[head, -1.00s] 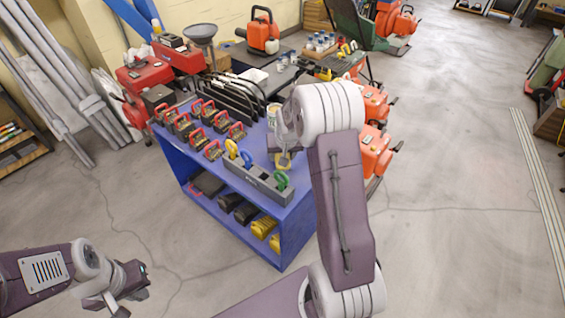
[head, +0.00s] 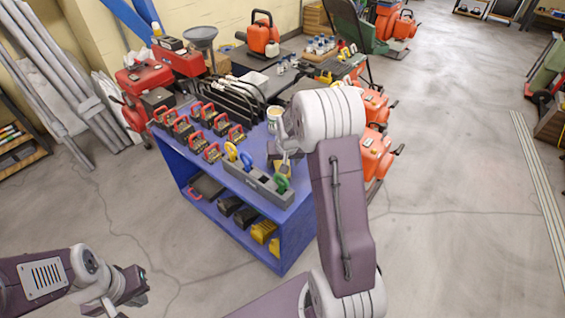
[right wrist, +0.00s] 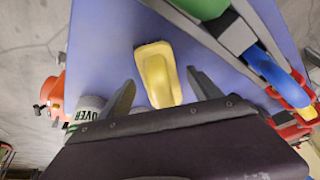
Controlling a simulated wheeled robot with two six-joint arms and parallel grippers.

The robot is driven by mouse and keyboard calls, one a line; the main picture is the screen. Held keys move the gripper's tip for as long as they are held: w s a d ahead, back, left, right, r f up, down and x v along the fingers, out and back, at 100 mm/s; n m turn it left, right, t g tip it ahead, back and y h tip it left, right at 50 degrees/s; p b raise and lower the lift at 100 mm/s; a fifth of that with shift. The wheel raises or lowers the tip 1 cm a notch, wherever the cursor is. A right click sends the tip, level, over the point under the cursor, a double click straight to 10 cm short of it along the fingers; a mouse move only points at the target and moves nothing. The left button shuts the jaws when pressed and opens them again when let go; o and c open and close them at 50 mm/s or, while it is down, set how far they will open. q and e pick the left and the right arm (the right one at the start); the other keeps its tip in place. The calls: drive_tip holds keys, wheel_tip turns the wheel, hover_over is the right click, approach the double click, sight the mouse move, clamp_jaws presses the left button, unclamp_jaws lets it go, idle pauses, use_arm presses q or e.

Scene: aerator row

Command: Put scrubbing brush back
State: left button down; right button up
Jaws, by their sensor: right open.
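A yellow, rounded object with a broad pale end, likely the scrubbing brush (right wrist: 157,72), lies on the blue bench top (right wrist: 110,40) in the right wrist view. My right gripper (right wrist: 161,76) is open, with its fingers apart on either side of the yellow object's narrower part. In the head view the right gripper (head: 285,148) is above the bench's right end and largely hides this object. A grey holder (head: 262,187) with yellow, blue and green handles stands along the bench's front edge. My left gripper (head: 128,288) is away from the bench at lower left; its fingers are unclear.
A labelled tin (right wrist: 88,106) stands close to one right finger. Several red-handled padlock-like items (head: 212,152) stand on the bench's left part. Black racks (head: 235,98) stand behind them. Orange machines (head: 375,150) are close on the right. The floor in front is clear.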

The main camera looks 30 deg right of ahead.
drive_tip(key=p+v, duration=0.3)
drive_tip(key=v, duration=0.8)
drive_tip(key=shift+p, duration=0.35)
drive_tip(key=shift+f, duration=0.1)
